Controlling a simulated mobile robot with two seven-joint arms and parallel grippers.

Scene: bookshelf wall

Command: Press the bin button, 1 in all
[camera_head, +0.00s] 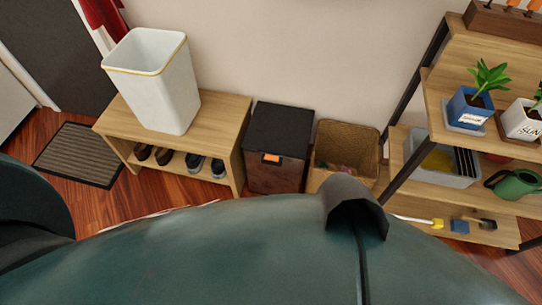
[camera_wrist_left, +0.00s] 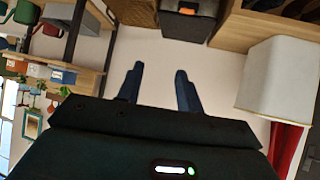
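A dark brown bin (camera_head: 274,165) with a black lid (camera_head: 279,128) stands on the floor against the wall, between a wooden bench and a wicker basket. An orange button (camera_head: 271,158) sits on its upper front. In the left wrist view the bin (camera_wrist_left: 187,26) is upside down at the top edge, with the orange button (camera_wrist_left: 187,11) showing. My left gripper (camera_wrist_left: 157,74) is open and empty, its two fingers apart, with pale wall between them; the bin appears beyond the fingertips, not touching them. My right gripper is in neither view.
The bench (camera_head: 222,115) holds a white container (camera_head: 155,88), with shoes (camera_head: 192,163) below. A wicker basket (camera_head: 346,143) stands right of the bin, then a shelf (camera_head: 440,90) with plants and tools. A doormat (camera_head: 80,152) lies at left. My own body covers the foreground.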

